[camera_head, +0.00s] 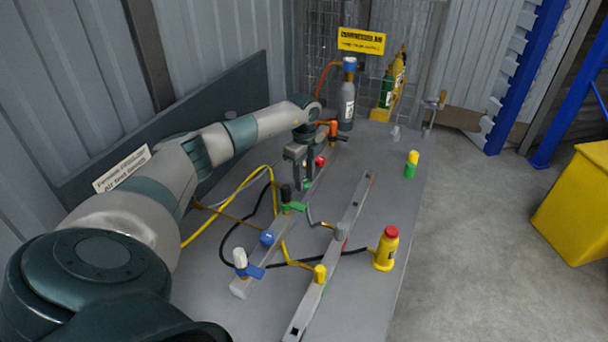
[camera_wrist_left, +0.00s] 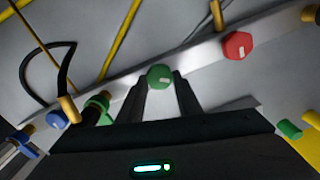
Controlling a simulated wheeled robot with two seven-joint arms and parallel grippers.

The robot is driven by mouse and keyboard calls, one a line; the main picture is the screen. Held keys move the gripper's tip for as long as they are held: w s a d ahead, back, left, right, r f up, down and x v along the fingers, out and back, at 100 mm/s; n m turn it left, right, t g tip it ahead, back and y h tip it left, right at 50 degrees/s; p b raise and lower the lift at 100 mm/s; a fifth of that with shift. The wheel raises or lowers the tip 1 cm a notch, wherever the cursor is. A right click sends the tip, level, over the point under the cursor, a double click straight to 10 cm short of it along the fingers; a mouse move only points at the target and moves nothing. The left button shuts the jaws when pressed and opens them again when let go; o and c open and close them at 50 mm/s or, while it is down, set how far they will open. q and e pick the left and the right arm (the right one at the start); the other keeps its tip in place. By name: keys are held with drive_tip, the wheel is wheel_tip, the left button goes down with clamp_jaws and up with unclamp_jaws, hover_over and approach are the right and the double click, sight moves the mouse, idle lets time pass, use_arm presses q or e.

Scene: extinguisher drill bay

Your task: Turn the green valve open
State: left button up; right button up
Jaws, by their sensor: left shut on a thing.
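The green valve knob (camera_wrist_left: 160,76) sits on a pale rail in the left wrist view. My left gripper (camera_wrist_left: 163,88) is shut on it, with one dark finger on each side of the knob. In the head view my left gripper (camera_head: 303,182) reaches down onto the far part of the left rail (camera_head: 242,286) and mostly hides the green knob. A black-topped fitting with a green collar (camera_head: 290,203) stands close by on the near side. My right gripper is not in view.
A red knob (camera_head: 320,161) and a blue knob (camera_head: 267,237) sit on the same rail, either side of my gripper. Hoses (camera_head: 252,205) loop across the table. A second rail (camera_head: 339,240), a yellow bottle (camera_head: 386,249) and a grey cylinder (camera_head: 346,104) stand around.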

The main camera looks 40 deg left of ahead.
sight(305, 181)
use_arm(q)
drive_tip(key=n+p, duration=0.2)
drive_tip(key=n, duration=0.4)
drive_tip(key=shift+w+r, duration=0.1)
drive_tip(key=shift+a, duration=0.1)
idle(0.4)
drive_tip(key=o, duration=1)
drive_tip(key=shift+o, duration=0.2)
drive_tip(key=shift+r, duration=0.1)
wheel_tip(305, 181, up, 17)
drive_tip(key=b, duration=0.4)
drive_tip(key=shift+r, duration=0.1)
